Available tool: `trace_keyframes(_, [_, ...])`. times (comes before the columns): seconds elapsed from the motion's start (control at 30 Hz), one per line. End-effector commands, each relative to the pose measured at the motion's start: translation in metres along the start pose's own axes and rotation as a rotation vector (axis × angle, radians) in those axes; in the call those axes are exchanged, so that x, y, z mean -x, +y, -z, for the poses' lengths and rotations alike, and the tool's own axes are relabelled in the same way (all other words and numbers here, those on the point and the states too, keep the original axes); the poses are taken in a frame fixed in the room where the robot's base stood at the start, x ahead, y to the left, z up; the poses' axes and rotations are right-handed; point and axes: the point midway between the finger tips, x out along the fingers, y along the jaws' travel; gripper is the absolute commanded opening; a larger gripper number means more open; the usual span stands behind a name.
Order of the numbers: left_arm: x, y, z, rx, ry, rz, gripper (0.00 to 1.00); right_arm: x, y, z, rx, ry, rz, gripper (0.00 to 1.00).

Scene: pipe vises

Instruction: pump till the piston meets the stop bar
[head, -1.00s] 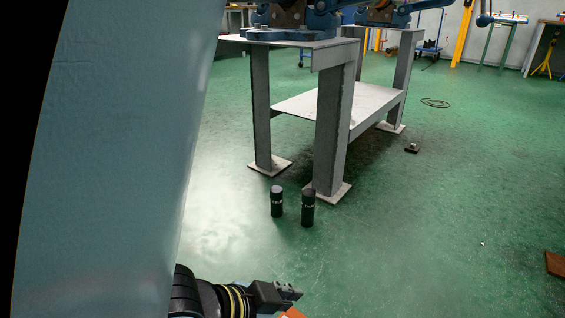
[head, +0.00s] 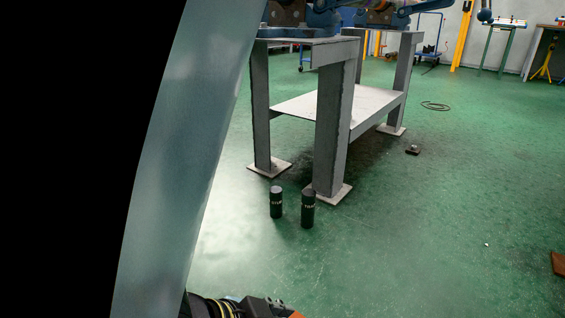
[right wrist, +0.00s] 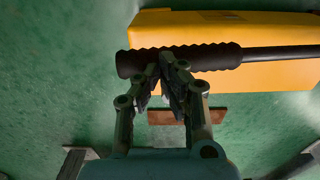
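In the right wrist view a pump lever with a black ribbed grip (right wrist: 208,57) lies across the top, in front of a yellow body (right wrist: 275,70). My right gripper (right wrist: 162,68) has its fingertips drawn together at the grip's near edge, seemingly against it. The fingers do not visibly wrap round the grip; exact contact is unclear. In the head view my left gripper (head: 275,306) is at the bottom edge, largely cut off, so its opening cannot be told. The piston and stop bar cannot be made out in either view.
A grey steel bench (head: 334,130) stands ahead, with blue vises (head: 290,20) on top. Two black cylinders (head: 276,202) (head: 308,208) stand on the floor before it. A reddish-brown block (right wrist: 187,115) lies below the grip. Green floor to the right is mostly clear.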

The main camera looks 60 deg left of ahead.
Motion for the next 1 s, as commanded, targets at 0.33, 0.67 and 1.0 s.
trace_keyframes(0.33, [-0.001,0.0,-0.001,0.0,-0.001,0.0,0.57,-0.002,0.0,-0.001,0.0,-0.002,0.001,0.0])
trace_keyframes(0.67, [-0.012,0.002,-0.022,0.0,-0.029,-0.003,0.57,-0.029,0.002,-0.003,0.0,-0.007,0.003,0.0])
trace_keyframes(1.0, [-0.02,0.003,-0.037,0.001,-0.05,-0.004,0.57,-0.048,0.005,-0.003,0.0,-0.003,0.0,0.0])
